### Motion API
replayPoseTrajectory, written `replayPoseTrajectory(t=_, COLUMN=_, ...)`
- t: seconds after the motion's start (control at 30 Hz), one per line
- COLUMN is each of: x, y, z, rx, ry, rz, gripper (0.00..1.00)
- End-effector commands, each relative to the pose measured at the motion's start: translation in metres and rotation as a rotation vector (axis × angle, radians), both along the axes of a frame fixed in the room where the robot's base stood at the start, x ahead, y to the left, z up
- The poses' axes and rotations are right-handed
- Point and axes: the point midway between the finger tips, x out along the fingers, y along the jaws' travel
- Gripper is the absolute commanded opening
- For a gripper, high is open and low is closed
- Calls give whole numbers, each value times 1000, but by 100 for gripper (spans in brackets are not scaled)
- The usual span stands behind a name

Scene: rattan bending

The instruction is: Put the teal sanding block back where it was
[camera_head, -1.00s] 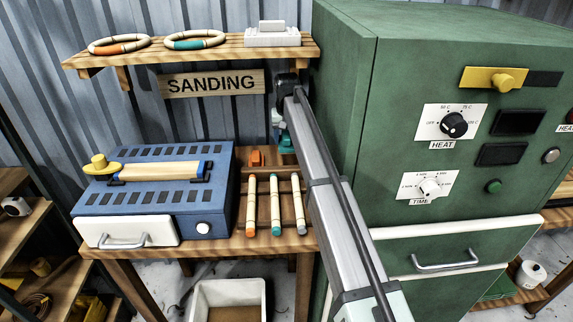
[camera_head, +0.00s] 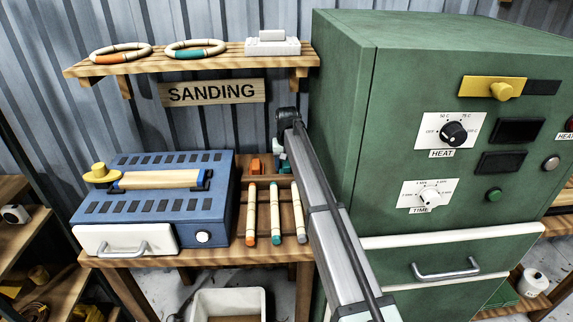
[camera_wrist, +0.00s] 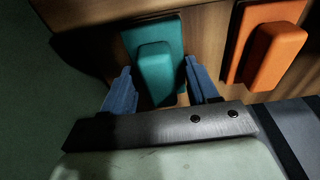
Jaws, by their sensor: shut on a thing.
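The teal sanding block (camera_wrist: 160,62) shows in the wrist view between my two blue fingers, with its raised grip in the gap. My gripper (camera_wrist: 158,75) is shut on it. The block's base looks close to the wooden bench surface; whether it touches cannot be told. In the head view, the teal block (camera_head: 285,166) is small and partly hidden by my arm, at the back right of the bench. An orange sanding block (camera_wrist: 272,48) lies to its right in the wrist view; it also shows in the head view (camera_head: 255,165), left of the teal one.
The large green cabinet (camera_head: 340,110) stands close on the right of my arm. Several striped rattan sticks (camera_head: 275,212) lie in front of the blocks. A blue machine (camera_head: 150,210) is on the left. A shelf (camera_head: 190,62) with rings hangs above the SANDING sign (camera_head: 212,92).

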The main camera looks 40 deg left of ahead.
Motion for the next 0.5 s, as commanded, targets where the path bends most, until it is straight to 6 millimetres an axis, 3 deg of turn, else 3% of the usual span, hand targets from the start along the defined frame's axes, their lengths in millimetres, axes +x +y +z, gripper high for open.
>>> replayPoseTrajectory(t=0.17, x=0, y=0, z=-3, rx=0, ry=0, rz=0, gripper=30)
replayPoseTrajectory(t=0.2, x=0, y=0, z=-3, rx=0, ry=0, rz=0, gripper=61)
replayPoseTrajectory(t=0.43, x=0, y=0, z=-2, rx=0, ry=0, rz=0, gripper=83)
replayPoseTrajectory(t=0.5, x=0, y=0, z=-2, rx=0, ry=0, rz=0, gripper=84)
